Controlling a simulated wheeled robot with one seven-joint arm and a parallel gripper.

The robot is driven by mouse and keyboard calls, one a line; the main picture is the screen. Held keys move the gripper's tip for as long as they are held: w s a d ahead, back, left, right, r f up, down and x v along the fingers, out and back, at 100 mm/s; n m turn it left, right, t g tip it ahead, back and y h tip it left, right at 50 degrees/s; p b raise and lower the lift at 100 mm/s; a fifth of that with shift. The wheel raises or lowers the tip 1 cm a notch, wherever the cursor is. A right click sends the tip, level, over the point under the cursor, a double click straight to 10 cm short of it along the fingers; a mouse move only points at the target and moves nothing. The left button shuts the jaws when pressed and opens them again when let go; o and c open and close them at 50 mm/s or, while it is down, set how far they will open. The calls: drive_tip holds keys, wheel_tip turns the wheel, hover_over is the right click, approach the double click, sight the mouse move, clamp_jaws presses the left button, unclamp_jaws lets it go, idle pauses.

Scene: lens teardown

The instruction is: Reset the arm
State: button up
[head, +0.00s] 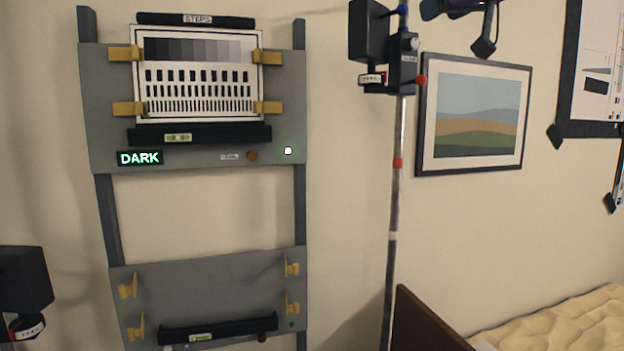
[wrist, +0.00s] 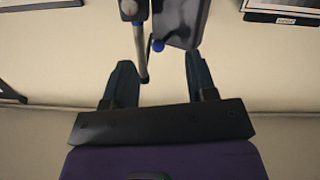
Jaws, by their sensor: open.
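My gripper (wrist: 160,82) shows in the wrist view with its two dark fingers spread apart. Nothing is held between the fingers. Beyond them, a metal pole (wrist: 140,45) with a blue knob and a dark box shows at the top middle of the wrist view. My gripper is not clearly visible in the head view, though a dark, partly cut-off shape sits at its top edge, right of the pole.
A grey rack holds a test chart (head: 200,75) in yellow clips, with a lit "DARK" sign (head: 140,158) below. A lower panel (head: 210,285) has empty clips. A pole (head: 397,200) carries a black box (head: 370,30). A framed picture (head: 475,115) hangs right, above a bed (head: 560,325).

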drive_tip(key=s+d+f+m+g+h, duration=0.1)
drive_tip(key=s+f+g, duration=0.2)
drive_tip(key=s+f, duration=0.6)
drive_tip(key=s+d+f+m+g+h, duration=0.1)
drive_tip(key=s+f+g, duration=0.3)
drive_tip(key=s+f, duration=0.5)
drive_tip(key=s+d+f+m+g+h, duration=0.1)
drive_tip(key=s+f, duration=0.8)
drive_tip(key=f, duration=1.1)
drive_tip(key=d+m+g, duration=0.1)
drive_tip(key=d+g, duration=0.1)
drive_tip(key=g, duration=0.1)
drive_tip(key=shift+s+f+m+h, duration=0.15)
drive_tip(key=shift+f+m+h, duration=0.15)
drive_tip(key=shift+f+h, duration=0.1)
drive_tip(key=shift+o, duration=0.2)
